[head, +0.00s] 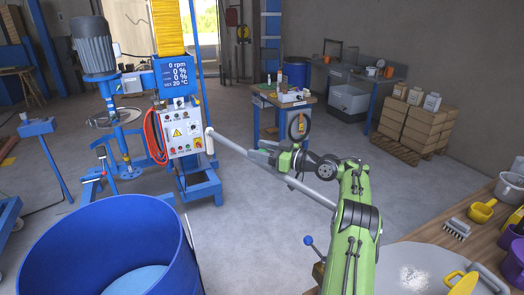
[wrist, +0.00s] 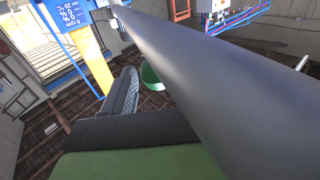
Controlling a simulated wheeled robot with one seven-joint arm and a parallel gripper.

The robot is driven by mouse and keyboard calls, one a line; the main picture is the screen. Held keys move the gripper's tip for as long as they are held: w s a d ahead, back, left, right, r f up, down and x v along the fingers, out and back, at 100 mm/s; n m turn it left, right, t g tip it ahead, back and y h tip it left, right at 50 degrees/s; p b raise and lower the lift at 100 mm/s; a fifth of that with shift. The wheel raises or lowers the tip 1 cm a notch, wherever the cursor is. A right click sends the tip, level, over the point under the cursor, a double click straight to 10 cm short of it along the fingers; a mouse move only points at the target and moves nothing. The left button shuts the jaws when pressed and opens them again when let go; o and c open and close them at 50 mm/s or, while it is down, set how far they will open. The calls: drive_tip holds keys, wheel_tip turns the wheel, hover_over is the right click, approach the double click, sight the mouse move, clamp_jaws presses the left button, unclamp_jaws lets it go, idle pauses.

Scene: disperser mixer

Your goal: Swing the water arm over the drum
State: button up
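The water arm (head: 312,193) is a long grey pipe. It runs from a pale, downturned end in front of the control panel to behind my green arm. The blue drum (head: 105,235) stands open at the lower left with light blue contents. The pipe's downturned end appears beyond and right of the drum's opening, not above it. My gripper (head: 268,158) is at the middle of the pipe. In the wrist view the pipe (wrist: 205,85) crosses very close to the camera, beside one dark finger (wrist: 122,95). The other finger is hidden, so its closure does not show.
The blue mixer (head: 93,50) and its control panel (head: 184,132) stand behind the drum. A blue-knobbed lever (head: 309,241) rises near my arm. A wooden bench (head: 455,235) with scoops and tubs is at the right. Open floor lies between drum and bench.

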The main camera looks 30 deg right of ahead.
drive_tip(key=b+v, duration=0.1)
drive_tip(key=v, duration=1.4)
drive_tip(key=shift+s+d+b, duration=0.15)
drive_tip(key=shift+s+b, duration=0.15)
drive_tip(key=shift+s, duration=0.05)
